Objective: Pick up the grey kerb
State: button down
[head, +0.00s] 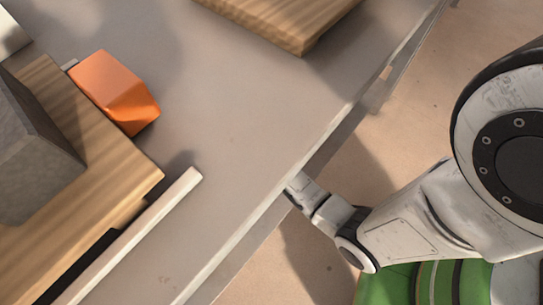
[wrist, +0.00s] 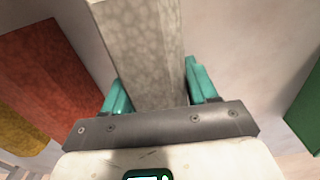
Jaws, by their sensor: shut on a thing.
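The grey kerb (wrist: 145,35), a long speckled pale grey block, stretches away from my gripper in the wrist view. My gripper (wrist: 154,84) has teal fingers on both sides of the kerb's near end and is shut on it. The far end of the kerb runs out of the top of the picture. I cannot tell whether the kerb is clear of the surface under it. In the head view my arm is at the right, and neither my gripper nor the held kerb can be made out.
The wrist view shows a red-orange block (wrist: 52,75) and a yellow block (wrist: 22,132) at left, a green one (wrist: 307,110) at right. In the head view a grey block (head: 30,150) sits on a wooden board (head: 135,175) near an orange block (head: 112,90). The grey table's (head: 220,130) middle is clear.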

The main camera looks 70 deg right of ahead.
jog(key=shift+r, duration=0.1)
jog(key=shift+r+p, duration=0.35)
jog(key=shift+r, duration=0.05)
notch_tip(320, 180, up, 2)
jog(key=shift+w+r+p, duration=0.1)
jog(key=shift+r+p, duration=0.05)
jog(key=shift+p, duration=0.5)
jog(key=s+r+p, duration=0.4)
jog(key=r, duration=0.1)
jog(key=shift+s+a+r, duration=0.1)
jog(key=shift+s+r, duration=0.05)
jog(key=shift+r, duration=0.15)
jog(key=s+r+p, duration=0.4)
jog(key=s, duration=0.5)
jog(key=shift+s+a+r, duration=0.15)
jog(key=shift+s+a, duration=0.2)
